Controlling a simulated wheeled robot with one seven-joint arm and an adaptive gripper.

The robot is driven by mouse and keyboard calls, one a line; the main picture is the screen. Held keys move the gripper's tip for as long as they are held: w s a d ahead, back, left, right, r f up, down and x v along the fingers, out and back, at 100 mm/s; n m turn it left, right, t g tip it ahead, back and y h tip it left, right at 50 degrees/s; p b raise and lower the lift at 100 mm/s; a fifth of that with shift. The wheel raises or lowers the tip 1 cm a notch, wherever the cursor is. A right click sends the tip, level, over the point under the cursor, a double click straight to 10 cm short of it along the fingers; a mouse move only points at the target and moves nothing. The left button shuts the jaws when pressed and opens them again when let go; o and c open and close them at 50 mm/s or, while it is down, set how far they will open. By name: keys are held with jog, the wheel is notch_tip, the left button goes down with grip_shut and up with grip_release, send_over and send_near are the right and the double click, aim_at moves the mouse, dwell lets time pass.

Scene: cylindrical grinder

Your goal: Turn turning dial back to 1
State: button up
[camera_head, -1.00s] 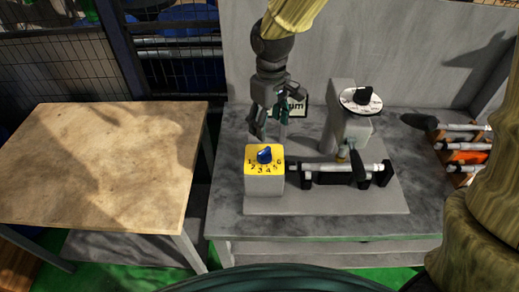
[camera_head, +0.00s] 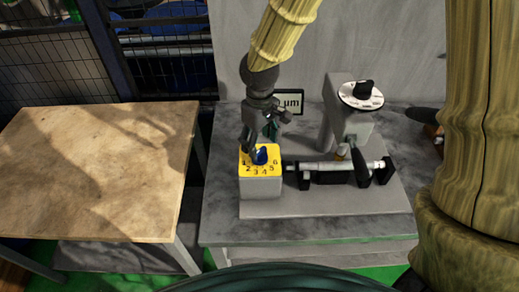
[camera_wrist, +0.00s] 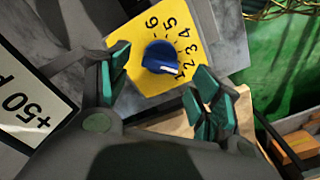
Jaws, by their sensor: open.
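The turning dial is a blue knob (camera_head: 260,155) on top of a yellow-faced grey box (camera_head: 262,186) marked 1 to 6. In the wrist view the blue knob (camera_wrist: 160,57) has a white pointer mark toward the low-number end, near 1 and 2. The exact number is hard to tell. My gripper (camera_head: 261,142) is just above and behind the knob, pointing down. In the wrist view my gripper (camera_wrist: 161,82) has its teal-padded fingers spread wide, one toward each side of the knob's near edge, with nothing between them. The head view partly hides the dial's back behind a finger.
A grinder with a round white dial (camera_head: 361,95) and a horizontal shaft (camera_head: 330,167) stands right of the box. A display (camera_head: 289,102) stands behind my gripper; its +50 text sign (camera_wrist: 28,105) is at the left in the wrist view. A bare wooden table (camera_head: 100,165) lies left.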

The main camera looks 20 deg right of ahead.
aim_at(260, 150)
jog(key=shift+f+p, duration=0.35)
jog(key=shift+f, duration=2)
jog(key=c, duration=1)
jog(key=shift+m+p, duration=0.7)
jog(key=shift+m, duration=2.2)
